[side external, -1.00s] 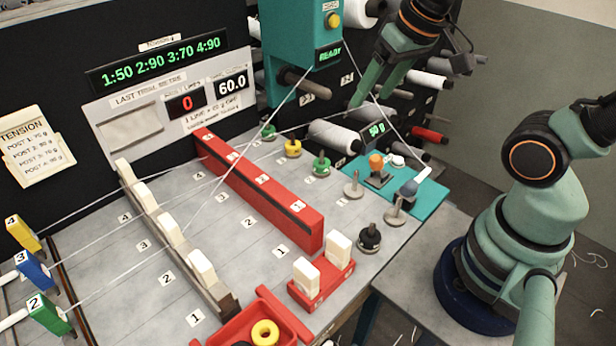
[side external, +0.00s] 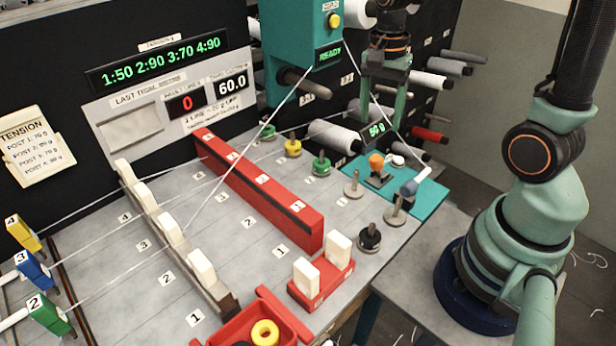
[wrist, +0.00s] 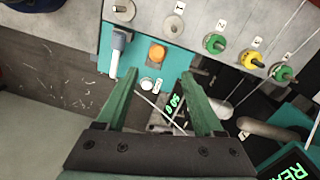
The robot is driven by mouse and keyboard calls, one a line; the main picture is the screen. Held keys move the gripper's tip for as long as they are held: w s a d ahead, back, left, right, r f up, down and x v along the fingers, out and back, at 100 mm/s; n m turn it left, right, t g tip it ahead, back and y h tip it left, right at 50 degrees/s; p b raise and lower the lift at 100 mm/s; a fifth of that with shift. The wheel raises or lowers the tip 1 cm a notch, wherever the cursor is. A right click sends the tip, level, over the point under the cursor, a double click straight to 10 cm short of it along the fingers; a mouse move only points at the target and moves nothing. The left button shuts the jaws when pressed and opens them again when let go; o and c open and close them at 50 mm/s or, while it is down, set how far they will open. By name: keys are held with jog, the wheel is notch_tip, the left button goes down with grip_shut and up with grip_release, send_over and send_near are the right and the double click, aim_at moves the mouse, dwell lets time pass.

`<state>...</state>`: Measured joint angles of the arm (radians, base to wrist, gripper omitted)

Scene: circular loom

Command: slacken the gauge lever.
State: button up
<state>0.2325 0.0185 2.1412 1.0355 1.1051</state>
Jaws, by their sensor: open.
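The teal gauge plate (side external: 433,196) lies at the right end of the table. On it are an orange knob (side external: 376,161), a grey-blue lever piece with a pale tip (side external: 416,182) and a small white disc (side external: 397,160); I cannot tell for certain which part is the gauge lever. A green display reads 50 g (side external: 377,130). My gripper (side external: 384,116) is open and empty, fingers pointing down behind the orange knob. In the wrist view, the orange knob (wrist: 157,53) lies just beyond the gap between my fingertips (wrist: 160,75), and the grey-blue piece (wrist: 117,52) is left of it.
Yarn (side external: 374,95) runs down from the teal READY head (side external: 300,45) close to my gripper. Spools (side external: 335,135) stick out from the dark rack behind. Metal posts (side external: 354,185) and a black knob (side external: 369,238) stand in front of the plate. A red bar (side external: 258,185) lies left.

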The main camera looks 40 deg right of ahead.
aim_at(378, 163)
jog(key=shift+d+f+m, duration=0.15)
jog(key=shift+f+m, duration=0.15)
jog(key=shift+f, duration=0.2)
jog(key=f, duration=0.7)
jog(key=s+f, duration=0.1)
jog(key=f, duration=0.3)
jog(key=shift+d+f, duration=0.1)
jog(key=shift+f, duration=0.2)
grip_shut()
jog(key=shift+r, duration=0.1)
dwell(0.6)
